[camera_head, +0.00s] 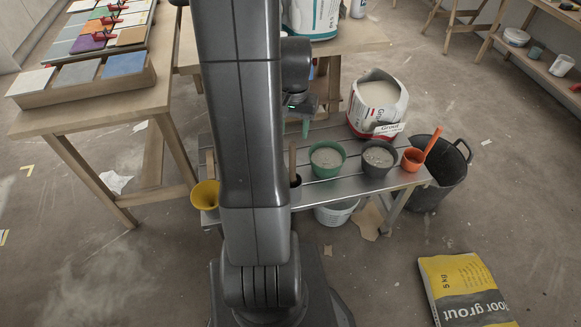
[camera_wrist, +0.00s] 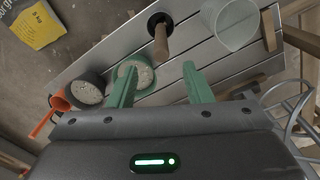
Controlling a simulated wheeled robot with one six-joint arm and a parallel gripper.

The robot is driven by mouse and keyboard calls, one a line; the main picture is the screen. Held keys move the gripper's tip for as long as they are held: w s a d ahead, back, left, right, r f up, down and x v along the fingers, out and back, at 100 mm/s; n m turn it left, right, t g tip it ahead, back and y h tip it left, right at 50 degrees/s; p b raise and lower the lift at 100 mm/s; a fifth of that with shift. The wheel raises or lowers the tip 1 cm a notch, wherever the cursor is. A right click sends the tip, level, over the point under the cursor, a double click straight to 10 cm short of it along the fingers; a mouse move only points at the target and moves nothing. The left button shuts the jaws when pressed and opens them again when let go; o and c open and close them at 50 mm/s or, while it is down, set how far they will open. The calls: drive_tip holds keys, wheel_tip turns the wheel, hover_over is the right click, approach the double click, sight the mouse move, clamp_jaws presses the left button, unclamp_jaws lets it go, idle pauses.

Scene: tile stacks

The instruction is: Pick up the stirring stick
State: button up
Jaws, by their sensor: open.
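A wooden stick (camera_head: 293,160) stands upright in a small black holder (camera_head: 296,181) on the metal bench; in the wrist view the stick (camera_wrist: 161,43) leans out of the holder (camera_wrist: 160,19). I cannot tell for sure which is the stirring stick. My gripper (camera_wrist: 158,78) is open and empty, above the bench. Its green fingers point toward the black holder's side, apart from the stick. The arm hides part of the bench in the head view.
A clear container (camera_wrist: 232,25) is right of the holder in the wrist view. A black bucket (camera_head: 450,185) stands right of the bench.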

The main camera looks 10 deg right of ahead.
sight(292, 153)
wheel_tip(292, 153, down, 10)
drive_tip(key=shift+a+f+b, duration=0.1)
drive_tip(key=shift+f+b, duration=0.1)
drive_tip(key=shift+b, duration=0.25)
drive_tip(key=shift+c, duration=0.3)
clamp_jaws()
